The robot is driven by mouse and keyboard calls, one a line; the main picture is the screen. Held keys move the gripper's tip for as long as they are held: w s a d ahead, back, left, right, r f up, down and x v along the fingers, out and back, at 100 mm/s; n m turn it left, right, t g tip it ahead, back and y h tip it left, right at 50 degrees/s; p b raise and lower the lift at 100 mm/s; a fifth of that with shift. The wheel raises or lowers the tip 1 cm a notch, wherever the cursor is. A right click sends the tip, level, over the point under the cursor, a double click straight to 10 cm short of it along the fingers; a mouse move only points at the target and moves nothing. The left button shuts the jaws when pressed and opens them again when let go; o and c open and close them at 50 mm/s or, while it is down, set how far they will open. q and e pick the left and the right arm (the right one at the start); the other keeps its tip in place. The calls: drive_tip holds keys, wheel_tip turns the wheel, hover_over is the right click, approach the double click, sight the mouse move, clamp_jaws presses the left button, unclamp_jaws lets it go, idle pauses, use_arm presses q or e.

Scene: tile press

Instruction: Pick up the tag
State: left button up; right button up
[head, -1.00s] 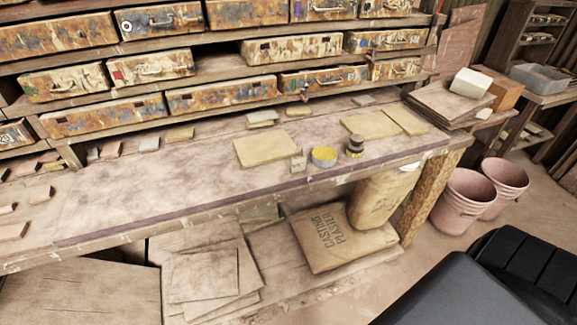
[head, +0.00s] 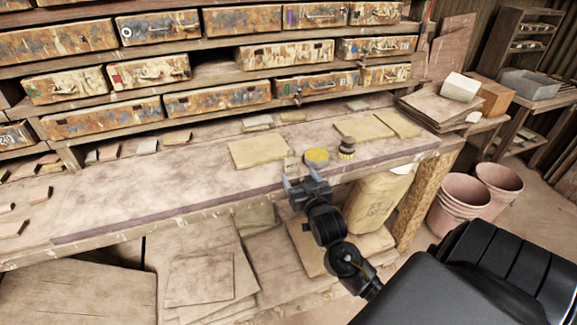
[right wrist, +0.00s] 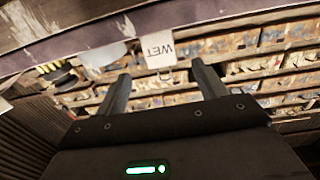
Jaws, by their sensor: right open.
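The tag is a small pale card (head: 291,161) near the front edge of the workbench. In the right wrist view the tag (right wrist: 158,54) reads "WET", upside down, and shows between and beyond the two fingertips. My right gripper (head: 305,178) is open and empty, just in front of the bench edge and close to the tag. In the right wrist view its fingers (right wrist: 161,76) are spread, one on either side of the tag in the picture. I cannot tell the exact gap. My left gripper is not in view.
A yellow-topped tub (head: 317,156) and a dark jar (head: 346,148) stand right of the tag. A tan tile (head: 258,152) lies behind it to the left. Drawers (head: 218,97) line the back. Pink buckets (head: 459,205) stand on the floor at right.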

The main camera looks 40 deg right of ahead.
sight(291, 162)
drive_tip(key=x, duration=0.4)
drive_tip(key=shift+w+a, duration=0.1)
drive_tip(key=shift+w, duration=0.4)
drive_tip(key=shift+w+d+r+p, duration=0.2)
drive_tip(key=shift+w+d+p, duration=0.15)
drive_tip(key=shift+p, duration=0.15)
drive_tip(key=p+x, duration=0.1)
drive_tip(key=x, duration=0.3)
drive_tip(key=shift+w+f, duration=0.15)
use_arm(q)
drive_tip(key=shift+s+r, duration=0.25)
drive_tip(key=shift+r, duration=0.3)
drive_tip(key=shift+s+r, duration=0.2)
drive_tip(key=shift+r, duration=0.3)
use_arm(e)
drive_tip(key=c, duration=1)
drive_tip(key=shift+c, duration=0.3)
